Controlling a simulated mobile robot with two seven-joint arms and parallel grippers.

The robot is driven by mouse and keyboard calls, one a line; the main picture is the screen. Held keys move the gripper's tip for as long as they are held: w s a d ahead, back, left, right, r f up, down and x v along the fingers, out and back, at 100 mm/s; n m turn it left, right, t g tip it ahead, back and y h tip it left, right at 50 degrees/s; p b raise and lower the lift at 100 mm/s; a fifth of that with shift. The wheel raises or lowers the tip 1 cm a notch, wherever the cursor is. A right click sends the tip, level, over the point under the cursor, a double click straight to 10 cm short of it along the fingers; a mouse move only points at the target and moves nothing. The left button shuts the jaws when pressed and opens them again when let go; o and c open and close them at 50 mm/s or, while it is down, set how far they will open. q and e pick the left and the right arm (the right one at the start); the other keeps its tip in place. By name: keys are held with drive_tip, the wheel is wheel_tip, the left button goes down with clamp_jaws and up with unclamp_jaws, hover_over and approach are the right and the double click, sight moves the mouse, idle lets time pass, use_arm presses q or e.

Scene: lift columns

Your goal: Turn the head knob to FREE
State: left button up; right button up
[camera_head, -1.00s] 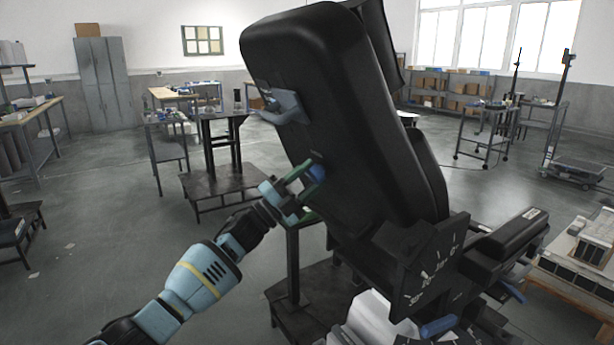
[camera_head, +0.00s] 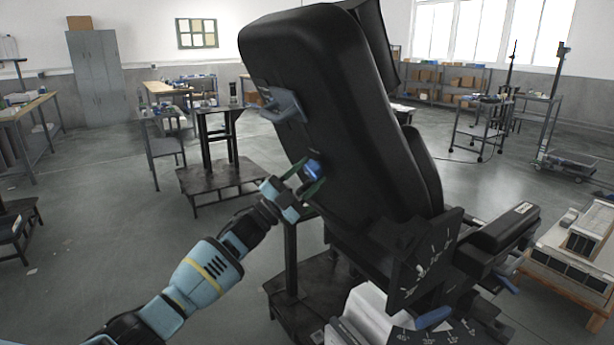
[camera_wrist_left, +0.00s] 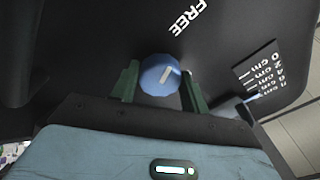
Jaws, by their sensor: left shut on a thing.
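The blue head knob (camera_head: 313,169) sits low on the back of the black, tilted chair backrest (camera_head: 330,115). My left gripper (camera_head: 307,179) is at the knob, with one green finger on each side of it, shut on it. In the left wrist view the round knob (camera_wrist_left: 159,75) shows between the fingers, and its short white mark points up and to the right. The white word FREE (camera_wrist_left: 187,16) is printed on the black surface above and right of the knob. My right gripper is not in view.
A grey-blue handle (camera_head: 284,105) sticks out from the backrest above the knob. A dial plate with white marks (camera_head: 425,262) is at the chair's lower side. A dark stand (camera_head: 222,178) is behind my left arm. Open floor lies to the left.

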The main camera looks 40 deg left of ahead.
use_arm(q)
drive_tip(key=o, duration=1)
drive_tip(key=shift+f, duration=0.1)
drive_tip(key=b+v, duration=0.1)
drive_tip(key=v, duration=0.6)
drive_tip(key=shift+s+a+f, duration=0.15)
drive_tip(key=shift+s, duration=0.15)
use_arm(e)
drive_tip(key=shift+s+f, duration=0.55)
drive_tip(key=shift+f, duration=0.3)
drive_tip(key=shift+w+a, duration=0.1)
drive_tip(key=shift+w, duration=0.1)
